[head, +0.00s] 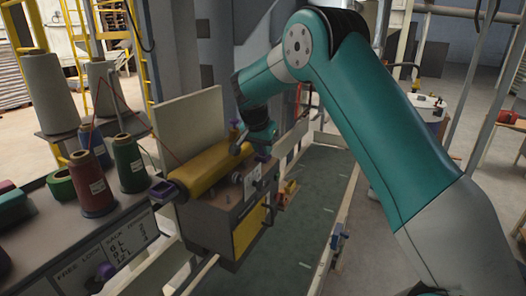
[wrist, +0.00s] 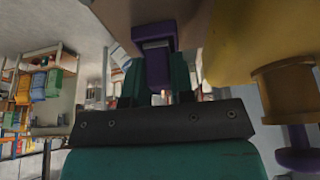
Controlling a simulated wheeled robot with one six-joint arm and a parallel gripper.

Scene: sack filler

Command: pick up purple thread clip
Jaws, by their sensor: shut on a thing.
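The purple thread clip (wrist: 157,72) sits between the teal fingers of my gripper (wrist: 158,88) in the wrist view. My gripper is shut on it. In the head view my gripper (head: 262,140) is at the right end of the yellow cylinder on the sack filler's head, and a small purple part (head: 262,157) shows just below it. The fingers and the machine hide part of the clip. In the wrist view the clip's upper end is close to a brownish surface; I cannot tell whether they touch.
The yellow cylinder (head: 208,170) lies close beside my gripper. Red (head: 93,190) and green (head: 129,165) thread spools and grey cones (head: 50,95) stand at left. A brass-coloured spool part (wrist: 283,92) is near the gripper at right. The dark green conveyor (head: 305,205) below is mostly clear.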

